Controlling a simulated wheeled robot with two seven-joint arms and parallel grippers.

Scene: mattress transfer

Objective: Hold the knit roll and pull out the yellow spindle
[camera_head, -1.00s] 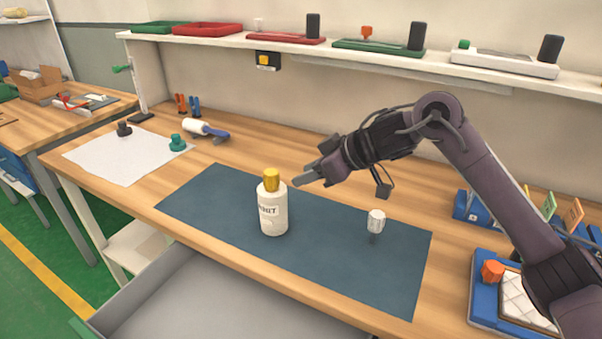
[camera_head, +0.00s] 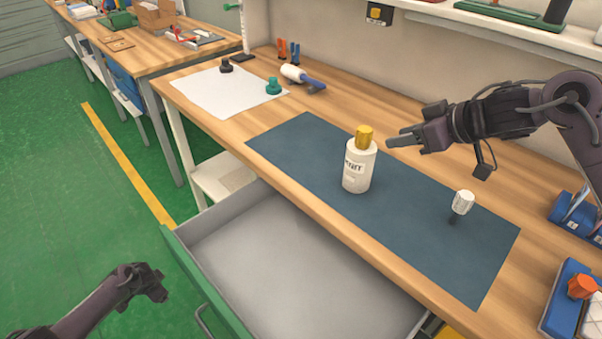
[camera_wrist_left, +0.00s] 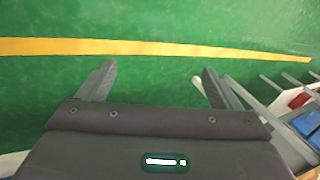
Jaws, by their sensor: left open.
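The white knit roll (camera_head: 357,172), with dark lettering on its side, stands upright on a dark blue mat (camera_head: 300,145). The yellow spindle (camera_head: 364,138) sticks up out of its top. My right gripper (camera_head: 392,141) is level with the spindle, just to its right, and apart from it and the roll. Its fingers show edge-on, so their gap is hidden. My left gripper (camera_head: 158,284) is low at the left, over the green floor and left of the drawer, far from the roll. In the left wrist view its two fingers (camera_wrist_left: 158,82) are spread with nothing between them.
An open grey drawer (camera_head: 285,270) with a green front juts out below the bench. A white-capped tool (camera_head: 462,203) stands on the mat's right part. A white sheet (camera_head: 215,98), dark and teal knobs and a roller (camera_head: 303,77) lie behind to the left.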

